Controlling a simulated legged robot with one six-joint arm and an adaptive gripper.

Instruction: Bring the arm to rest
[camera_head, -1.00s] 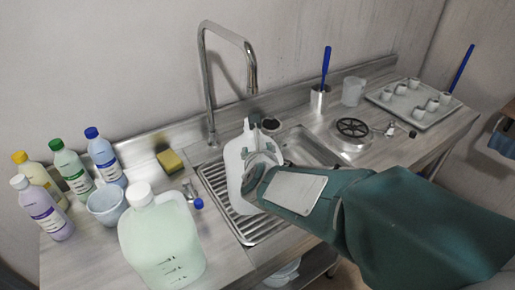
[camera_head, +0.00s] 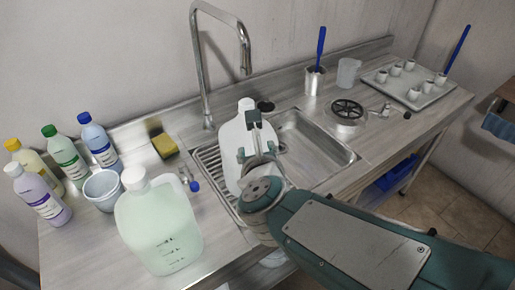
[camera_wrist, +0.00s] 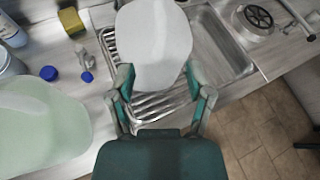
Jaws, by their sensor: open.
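My gripper (camera_head: 259,152) is at the end of my green arm, over the front of the drainboard. In the wrist view my gripper (camera_wrist: 161,84) shows its two fingers spread apart, with nothing clamped between them. A white jug (camera_head: 230,139) stands on the ribbed drainboard just beyond the fingers. It also shows in the wrist view (camera_wrist: 153,38), close ahead of the fingertips. I cannot tell whether a finger touches it. Its lower part is partly hidden by my gripper in the head view.
A large pale green jug (camera_head: 160,228) stands left of my arm, near a bowl (camera_head: 103,190) and several bottles. The faucet (camera_head: 204,70) rises behind the white jug. The sink basin (camera_head: 318,150) is empty. A tray (camera_head: 428,96) with cups lies at the far right.

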